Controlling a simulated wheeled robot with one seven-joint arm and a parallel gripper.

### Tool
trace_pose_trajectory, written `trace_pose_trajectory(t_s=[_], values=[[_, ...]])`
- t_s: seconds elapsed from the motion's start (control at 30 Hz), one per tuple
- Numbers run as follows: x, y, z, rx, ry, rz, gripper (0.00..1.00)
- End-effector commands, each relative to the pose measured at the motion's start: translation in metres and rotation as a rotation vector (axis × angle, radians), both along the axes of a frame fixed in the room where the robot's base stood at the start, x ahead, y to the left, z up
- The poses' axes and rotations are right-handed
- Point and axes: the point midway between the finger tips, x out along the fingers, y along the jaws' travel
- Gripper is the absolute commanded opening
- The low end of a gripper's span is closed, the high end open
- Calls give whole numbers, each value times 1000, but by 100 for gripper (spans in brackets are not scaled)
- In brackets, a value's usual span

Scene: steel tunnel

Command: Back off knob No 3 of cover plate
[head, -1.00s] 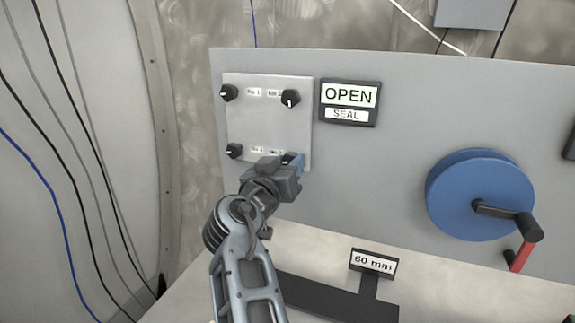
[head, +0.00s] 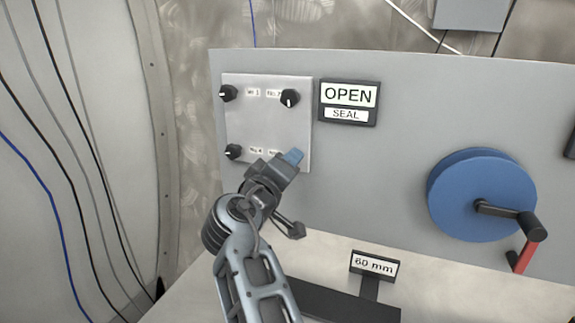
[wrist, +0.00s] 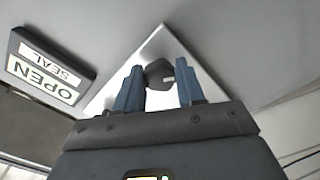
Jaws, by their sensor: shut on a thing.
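The light cover plate (head: 265,115) is on the grey panel, with a knob near each corner. Black knobs No 1 (head: 228,93), No 2 (head: 290,98) and No 4 (head: 233,151) show in the head view. My gripper (head: 292,156) is at the lower right corner and hides knob No 3 in that view. In the wrist view, dark knob No 3 (wrist: 160,73) sits between the blue fingers of my gripper (wrist: 158,82), which is shut on it. The plate's corner (wrist: 164,40) shows behind the knob.
An OPEN / SEAL sign (head: 348,102) is right of the plate. A blue wheel (head: 470,192) with a crank handle stands out from the panel further right. A 60 mm sign (head: 374,264) stands on the ledge below. Cables hang at the left.

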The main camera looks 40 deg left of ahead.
Motion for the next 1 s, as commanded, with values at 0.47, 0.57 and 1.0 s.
trace_pose_trajectory(t_s=[0.47,0.57,1.0], values=[[-1,0,1,-411,-97,2,8],[-1,0,1,-475,-112,2,8],[-1,1,0,-619,-147,2,8]])
